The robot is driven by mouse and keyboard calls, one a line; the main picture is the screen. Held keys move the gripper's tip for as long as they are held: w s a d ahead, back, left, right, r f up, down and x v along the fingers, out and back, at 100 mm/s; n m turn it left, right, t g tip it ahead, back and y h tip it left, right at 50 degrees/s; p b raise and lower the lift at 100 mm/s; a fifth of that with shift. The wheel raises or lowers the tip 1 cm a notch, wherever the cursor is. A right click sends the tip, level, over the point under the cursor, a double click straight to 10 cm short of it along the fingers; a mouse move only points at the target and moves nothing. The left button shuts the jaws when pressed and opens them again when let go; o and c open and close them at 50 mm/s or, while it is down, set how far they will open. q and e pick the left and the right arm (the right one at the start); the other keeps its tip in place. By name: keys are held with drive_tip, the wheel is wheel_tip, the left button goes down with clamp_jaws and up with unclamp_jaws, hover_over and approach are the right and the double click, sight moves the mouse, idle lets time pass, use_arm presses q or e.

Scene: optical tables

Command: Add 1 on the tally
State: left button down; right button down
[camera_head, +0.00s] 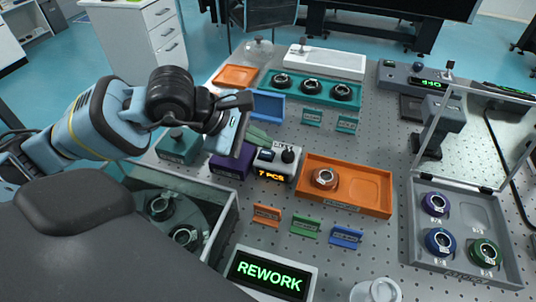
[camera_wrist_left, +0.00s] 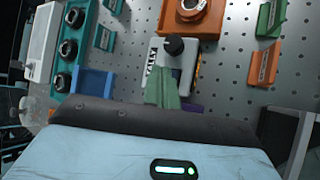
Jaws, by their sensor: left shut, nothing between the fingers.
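The tally (camera_head: 278,162) is a small light-grey box on the perforated table, with a black knob on top and a lit orange display reading "7 PCS". It also shows in the left wrist view (camera_wrist_left: 184,62), with the word TALLY on its side. My left gripper (camera_head: 264,141) has green fingers, shut and empty, at the tally's back left side. In the left wrist view the fingers (camera_wrist_left: 163,78) point at the tally's edge, beside the knob. I cannot tell whether they touch it. My right gripper is in neither view.
An orange tray (camera_head: 372,190) with one ringed part stands right of the tally. A purple bin (camera_head: 232,162) and a blue tray (camera_head: 267,106) are close to my left gripper. Small orange, green and blue label stands (camera_head: 306,227) and a REWORK sign (camera_head: 268,274) stand in front.

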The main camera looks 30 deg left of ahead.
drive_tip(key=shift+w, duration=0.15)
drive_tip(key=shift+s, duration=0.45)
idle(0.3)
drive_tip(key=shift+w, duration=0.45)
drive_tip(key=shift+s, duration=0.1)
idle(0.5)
use_arm(q)
drive_tip(key=shift+f+b, duration=0.4)
drive_tip(key=shift+b, duration=0.05)
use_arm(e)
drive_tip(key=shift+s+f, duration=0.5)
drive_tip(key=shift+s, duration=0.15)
use_arm(q)
drive_tip(key=shift+f, duration=0.1)
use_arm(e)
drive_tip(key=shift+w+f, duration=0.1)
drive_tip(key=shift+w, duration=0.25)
